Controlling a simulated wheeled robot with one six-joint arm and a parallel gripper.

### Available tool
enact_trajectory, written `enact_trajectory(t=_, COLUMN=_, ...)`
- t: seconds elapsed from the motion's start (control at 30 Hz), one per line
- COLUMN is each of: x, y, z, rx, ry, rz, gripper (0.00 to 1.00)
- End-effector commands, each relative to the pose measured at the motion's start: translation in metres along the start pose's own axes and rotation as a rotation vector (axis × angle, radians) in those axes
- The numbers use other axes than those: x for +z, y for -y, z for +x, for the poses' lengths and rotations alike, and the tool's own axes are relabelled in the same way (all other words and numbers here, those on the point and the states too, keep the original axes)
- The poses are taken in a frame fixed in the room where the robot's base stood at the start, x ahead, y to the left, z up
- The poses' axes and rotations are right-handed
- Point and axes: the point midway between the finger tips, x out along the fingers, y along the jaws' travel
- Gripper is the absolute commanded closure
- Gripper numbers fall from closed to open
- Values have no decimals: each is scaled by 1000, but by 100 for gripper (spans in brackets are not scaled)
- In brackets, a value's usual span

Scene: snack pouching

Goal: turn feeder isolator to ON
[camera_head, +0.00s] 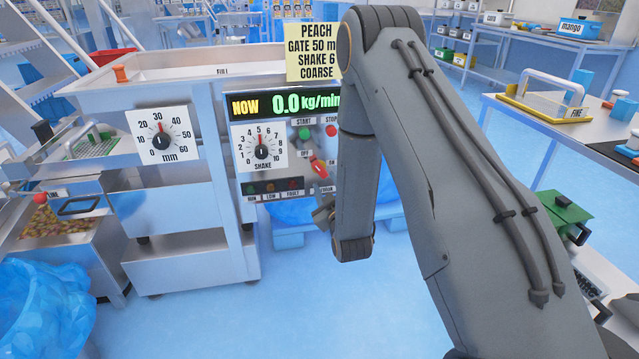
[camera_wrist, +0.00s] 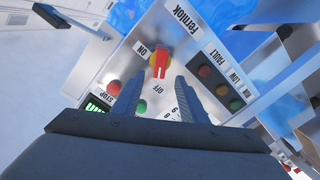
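The feeder isolator (camera_head: 318,166) is a red rotary handle on the feeder's control panel, below the START and STOP buttons. In the wrist view the isolator (camera_wrist: 159,63) shows its red handle on a yellow disc. The handle lines up with the OFF label; the ON label is off to one side. My gripper (camera_wrist: 158,82) is open, its two fingers apart and empty, pointing at the panel with the handle beyond and between the tips. I see no contact. In the head view my gripper (camera_head: 323,211) is partly hidden by my arm, below the isolator.
The SHAKE dial (camera_head: 262,151) sits left of the isolator, with the green START button (camera_head: 305,133) and red STOP button (camera_head: 331,130) above. Indicator lamps (camera_head: 270,187) look dim along the panel bottom. A display (camera_head: 285,103) reads 0.0 kg/min. A blue-lined bin (camera_head: 300,211) stands below.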

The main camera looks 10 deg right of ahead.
Motion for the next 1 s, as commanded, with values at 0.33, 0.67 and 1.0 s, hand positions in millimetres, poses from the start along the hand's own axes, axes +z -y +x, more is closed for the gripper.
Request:
enact_trajectory(t=0.33, x=1, y=1, z=36, rx=16, ry=-23, rz=-9, gripper=61)
enact_trajectory(t=0.67, x=0, y=1, z=74, rx=14, ry=-21, rz=-7, gripper=61)
enact_trajectory(t=1.0, x=0, y=1, z=78, rx=13, ry=-19, rz=-7, gripper=61)
